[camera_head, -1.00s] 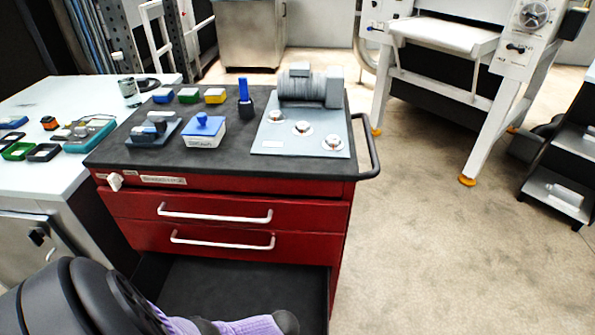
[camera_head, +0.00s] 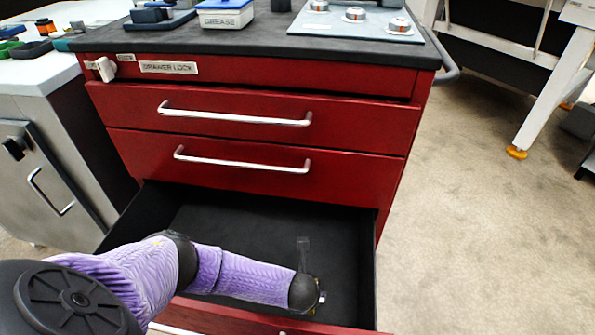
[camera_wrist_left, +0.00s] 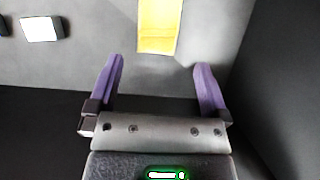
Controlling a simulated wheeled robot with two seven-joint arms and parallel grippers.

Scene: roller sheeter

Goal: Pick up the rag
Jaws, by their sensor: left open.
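A flat yellow piece that looks like the rag (camera_wrist_left: 159,25) lies on a dark grey surface in the left wrist view, cut off by the top edge. My left gripper (camera_wrist_left: 158,63) is open, with its two purple fingers spread and nothing between them. The yellow piece is ahead of the fingers, apart from them. In the head view my left arm reaches into the open bottom drawer (camera_head: 240,222), and its hand end hides most of the gripper. No rag can be made out clearly there. My right gripper is not in view.
The red cabinet (camera_head: 250,115) has two closed drawers with bar handles above the open one. A white item (camera_wrist_left: 41,29) lies left of the yellow piece in the wrist view. A dark wall (camera_wrist_left: 280,80) stands close on the right.

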